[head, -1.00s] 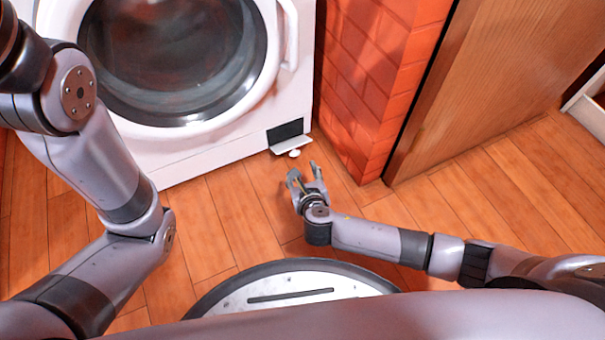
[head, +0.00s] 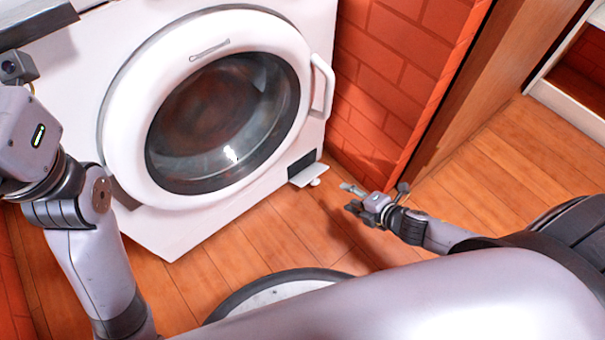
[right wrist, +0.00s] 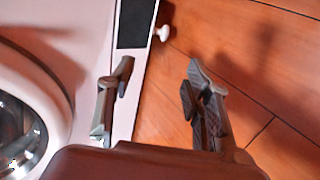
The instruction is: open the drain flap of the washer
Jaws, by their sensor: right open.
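The white washer (head: 235,195) stands at the left and centre of the head view. Its drain flap (head: 308,175) is a small white panel at the lower right corner, folded outward and down. A dark opening (head: 301,162) shows behind it, and a white round knob (head: 315,182) sits at its edge. In the right wrist view the dark opening (right wrist: 137,22) and knob (right wrist: 163,33) are at the top. My right gripper (head: 350,198) is open and empty, just right of the flap and apart from it; its fingers (right wrist: 158,85) show in the wrist view. My left gripper's fingers are out of view.
The round washer door (head: 222,125) is shut, with a handle (head: 322,88) on its right. A red brick wall (head: 385,60) and a wooden panel (head: 470,90) rise at the right. The wooden floor (head: 490,180) is clear around my right gripper.

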